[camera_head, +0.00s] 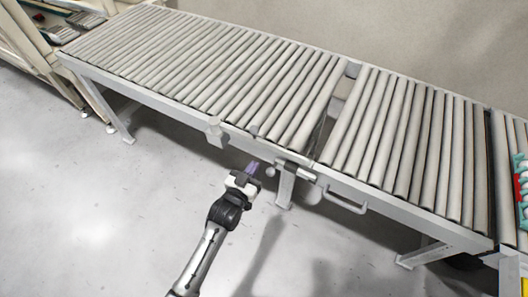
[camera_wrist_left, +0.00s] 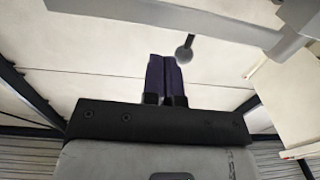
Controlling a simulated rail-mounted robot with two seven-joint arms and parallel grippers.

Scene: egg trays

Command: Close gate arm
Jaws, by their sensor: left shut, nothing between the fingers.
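My left gripper (camera_head: 252,166) is in front of the roller conveyor's front rail, over the floor. In the left wrist view its two purple fingers (camera_wrist_left: 164,75) are together with nothing between them. A round dark knob on a thin stem (camera_wrist_left: 184,52) shows just beyond the fingertips, to their right. In the head view a small round knob (camera_head: 270,172) is right of the fingertips, by a pale latch-like fitting (camera_head: 296,170) on the rail. A bar-like handle (camera_head: 345,203) is farther right. I cannot tell for sure which part is the gate arm. My right gripper is out of view.
The roller conveyor (camera_head: 200,55) runs along the wall, with a gap (camera_head: 325,125) between two roller sections. Red and teal items (camera_head: 522,185) are at the right edge. The floor in front is clear.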

